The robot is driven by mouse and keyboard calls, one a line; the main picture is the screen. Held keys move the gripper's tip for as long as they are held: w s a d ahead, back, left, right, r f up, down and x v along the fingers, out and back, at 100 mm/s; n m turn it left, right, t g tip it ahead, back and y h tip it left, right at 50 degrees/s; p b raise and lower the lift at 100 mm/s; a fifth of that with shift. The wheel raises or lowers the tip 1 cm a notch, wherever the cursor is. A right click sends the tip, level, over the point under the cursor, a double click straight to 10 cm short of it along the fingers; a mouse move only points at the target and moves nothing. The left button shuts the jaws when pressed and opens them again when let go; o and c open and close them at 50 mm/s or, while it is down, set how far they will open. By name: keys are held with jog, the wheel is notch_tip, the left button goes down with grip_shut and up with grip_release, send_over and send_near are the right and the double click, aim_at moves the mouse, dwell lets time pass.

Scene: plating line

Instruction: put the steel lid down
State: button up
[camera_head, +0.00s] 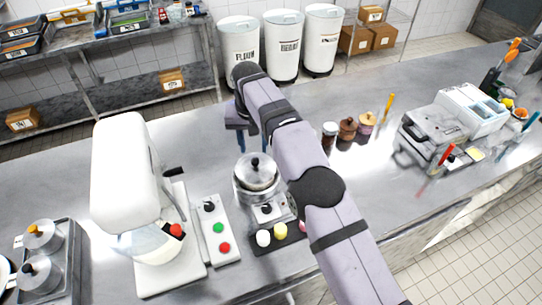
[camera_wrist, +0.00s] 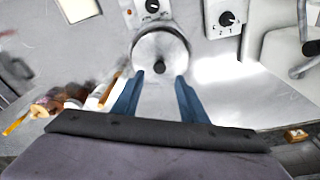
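A steel lid (camera_head: 256,174) with a black knob sits on a steel pot (camera_head: 257,195), which stands on a small burner unit (camera_head: 272,210) in the middle of the counter. The lid (camera_wrist: 160,46) also shows in the wrist view, its knob just beyond and between my fingertips. My gripper (camera_head: 253,149) has blue fingers and hangs just behind and above the lid. In the wrist view my gripper (camera_wrist: 157,76) is open, with a gap on both sides of the knob. The lid appears level.
A white mixer (camera_head: 125,180) and a button panel (camera_head: 215,230) stand left of the pot. A tray (camera_head: 75,262) at the far left holds lidded pots. Jars (camera_head: 348,129) stand to the right, with a press-like appliance (camera_head: 433,138) beyond. Counter between them is bare.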

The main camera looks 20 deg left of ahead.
jog(key=d+r+m, duration=0.2)
jog(key=d+r, duration=0.1)
jog(key=d, duration=2.4)
jog(key=s+d+f+m+g, duration=0.1)
jog(key=s+d+f, duration=0.1)
jog(key=s+d, duration=0.9)
jog(key=shift+d+f+h, duration=0.3)
jog(key=shift+d+h, duration=0.1)
jog(key=shift+d, duration=0.05)
jog(key=shift+o, duration=0.4)
jog(key=s+d+f, duration=0.1)
jog(key=s+d, duration=0.1)
jog(key=s, duration=0.3)
jog(key=s+d+f+m, duration=0.1)
jog(key=s+d+f, duration=0.1)
jog(key=s, duration=0.4)
jog(key=shift+d+f+g, duration=0.25)
jog(key=shift+d+g, duration=0.05)
jog(key=shift+d, duration=0.2)
